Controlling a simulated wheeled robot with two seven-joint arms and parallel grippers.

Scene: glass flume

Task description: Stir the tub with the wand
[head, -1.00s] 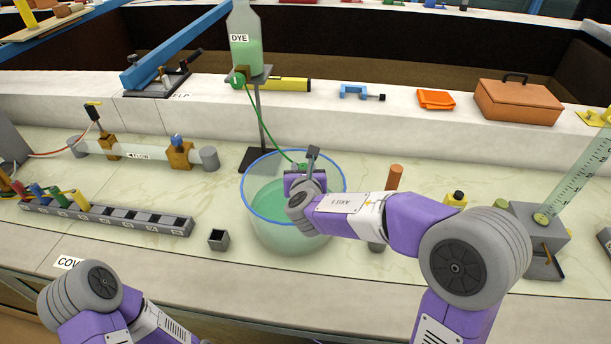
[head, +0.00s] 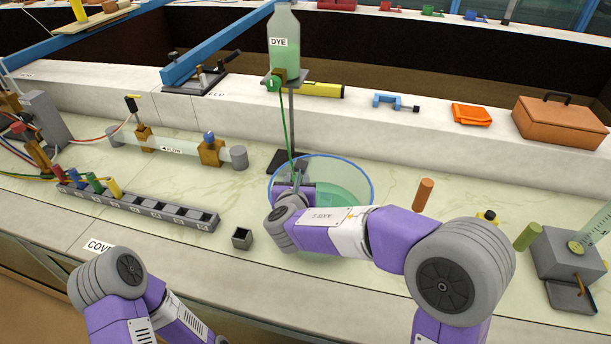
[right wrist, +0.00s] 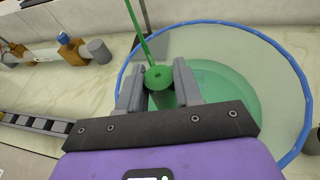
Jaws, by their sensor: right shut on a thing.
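The tub (head: 355,188) is clear with a blue rim and holds pale green liquid. It stands on the counter in the head view and fills the right of the right wrist view (right wrist: 240,88). My right gripper (head: 295,187) is over the left part of the tub. In the right wrist view it is shut on a green, round-topped piece, which I take for the wand (right wrist: 159,76). The wand's lower end is hidden, so I cannot tell how deep it reaches. My left gripper is out of view; only part of that arm shows at the lower left.
A dye bottle (head: 285,45) on a stand is behind the tub, with a thin green tube (head: 286,125) hanging towards it. A small dark cup (head: 242,238) and a slotted rack (head: 140,207) are to the left. An orange cylinder (head: 423,193) is to the right.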

